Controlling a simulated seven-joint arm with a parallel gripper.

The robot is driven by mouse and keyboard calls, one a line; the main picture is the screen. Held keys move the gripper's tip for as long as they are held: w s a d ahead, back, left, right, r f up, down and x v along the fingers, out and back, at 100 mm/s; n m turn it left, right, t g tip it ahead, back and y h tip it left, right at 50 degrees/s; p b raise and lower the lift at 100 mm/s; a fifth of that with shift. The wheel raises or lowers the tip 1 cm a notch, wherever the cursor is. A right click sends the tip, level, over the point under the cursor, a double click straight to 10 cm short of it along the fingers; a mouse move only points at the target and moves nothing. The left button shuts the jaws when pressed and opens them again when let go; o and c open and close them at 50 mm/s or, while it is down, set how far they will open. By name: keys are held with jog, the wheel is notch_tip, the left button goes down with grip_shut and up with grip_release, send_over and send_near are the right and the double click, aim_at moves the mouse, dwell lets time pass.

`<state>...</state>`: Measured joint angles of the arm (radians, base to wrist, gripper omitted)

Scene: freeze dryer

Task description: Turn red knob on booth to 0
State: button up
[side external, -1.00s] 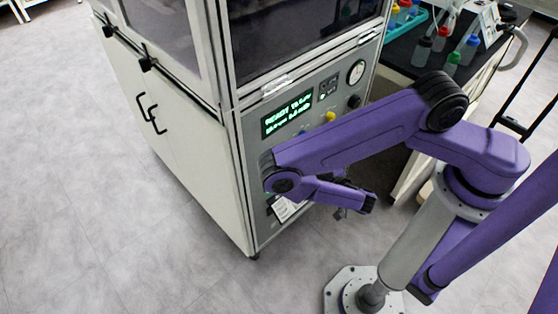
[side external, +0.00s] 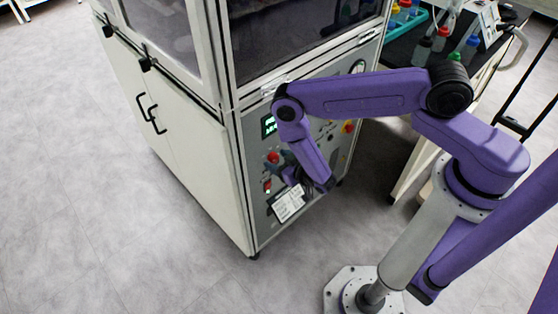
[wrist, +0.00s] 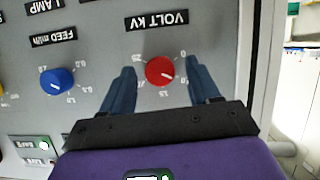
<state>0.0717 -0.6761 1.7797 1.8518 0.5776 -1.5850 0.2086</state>
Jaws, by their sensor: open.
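The red knob (wrist: 158,71) sits on the grey panel under the label VOLT KV (wrist: 160,19) in the wrist view. Its white pointer mark is at its lower right. A 0 appears on the dial at its upper right; the other numbers are too small to be sure of. My gripper (wrist: 160,69) is open, with one dark blue finger to each side of the knob and gaps visible between. Whether the fingertips reach the knob's depth is unclear.
A blue knob (wrist: 57,82) is left of the red one, with a yellow knob at the left edge. The panel's edge (wrist: 253,60) is close on the right. In the side view a white label card (side external: 288,204) hangs low on the panel.

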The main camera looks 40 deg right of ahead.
jog(key=c, duration=1)
jog(key=shift+c, duration=0.2)
jog(key=n+h, duration=0.1)
jog(key=n, duration=0.1)
jog(key=n+h, duration=0.1)
jog(key=shift+a+n+h, duration=0.2)
jog(key=shift+n+h, duration=0.1)
jog(key=shift+n, duration=0.1)
jog(key=n, duration=0.1)
jog(key=n+t+h, duration=0.1)
jog(key=n, duration=0.1)
jog(key=n+h, duration=0.1)
jog(key=shift+a+f+n, duration=0.15)
jog(key=shift+f+n, duration=0.1)
jog(key=shift+n, duration=0.05)
jog(key=shift+t+h, duration=0.3)
jog(key=shift+h, duration=0.1)
jog(key=o, duration=1)
